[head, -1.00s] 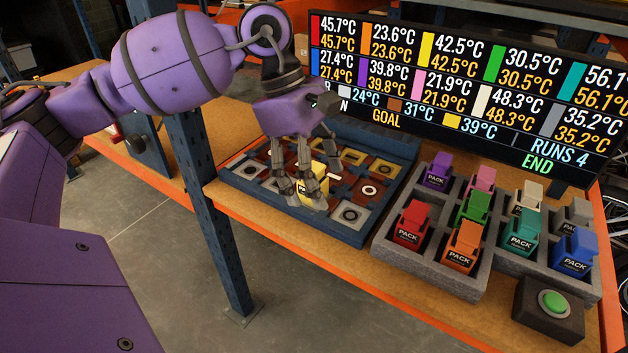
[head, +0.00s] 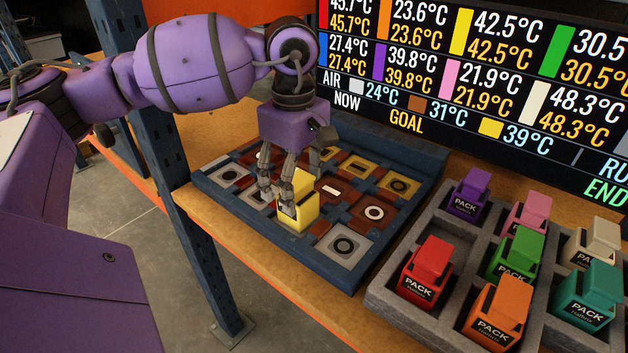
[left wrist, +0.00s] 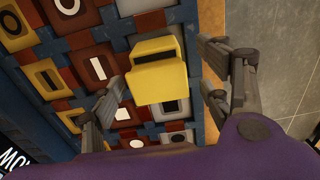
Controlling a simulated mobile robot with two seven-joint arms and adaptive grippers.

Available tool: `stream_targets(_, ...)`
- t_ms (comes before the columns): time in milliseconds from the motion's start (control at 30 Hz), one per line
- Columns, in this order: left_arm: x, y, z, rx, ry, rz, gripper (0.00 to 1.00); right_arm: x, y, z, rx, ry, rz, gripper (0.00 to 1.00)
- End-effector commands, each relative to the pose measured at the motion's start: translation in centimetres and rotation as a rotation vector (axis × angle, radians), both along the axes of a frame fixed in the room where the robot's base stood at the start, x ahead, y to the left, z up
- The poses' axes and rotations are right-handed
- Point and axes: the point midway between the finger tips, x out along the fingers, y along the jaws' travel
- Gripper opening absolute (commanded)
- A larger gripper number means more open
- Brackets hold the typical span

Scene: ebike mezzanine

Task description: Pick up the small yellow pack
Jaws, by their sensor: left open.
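The small yellow pack (head: 297,212) stands upright on a blue-framed board (head: 235,205) of grey, brown and yellow tiles, near the board's front edge. My left gripper (head: 285,186) points down at the pack from above, its fingers partly behind and beside it in the head view. In the left wrist view, the yellow pack (left wrist: 158,72) lies between the spread fingers of my left gripper (left wrist: 160,98), with a visible gap on each side. The gripper is open and holds nothing. My right gripper is not in view.
A grey tray (head: 382,287) with several coloured packs stands right of the board. A display panel (head: 450,110) rises behind. A blue rack post (head: 185,195) stands at the bench's front left edge. Bare bench (head: 335,308) shows before the tray.

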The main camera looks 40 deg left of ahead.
Motion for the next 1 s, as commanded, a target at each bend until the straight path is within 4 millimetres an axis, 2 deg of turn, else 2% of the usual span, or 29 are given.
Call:
stream_targets(200,0.1,0.2,-3.3,-0.002,0.003,-0.001,0.70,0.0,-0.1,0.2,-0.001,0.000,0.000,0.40)
stream_targets(300,0.1,0.2,-4.3,-0.002,0.002,-0.001,0.70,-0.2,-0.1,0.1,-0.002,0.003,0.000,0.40)
stream_targets(600,0.1,0.2,-4.7,-0.001,0.000,0.000,0.69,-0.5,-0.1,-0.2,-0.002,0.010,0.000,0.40)
stream_targets(1000,0.1,0.2,-4.7,-0.001,0.000,0.000,0.17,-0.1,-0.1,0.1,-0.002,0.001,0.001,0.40)
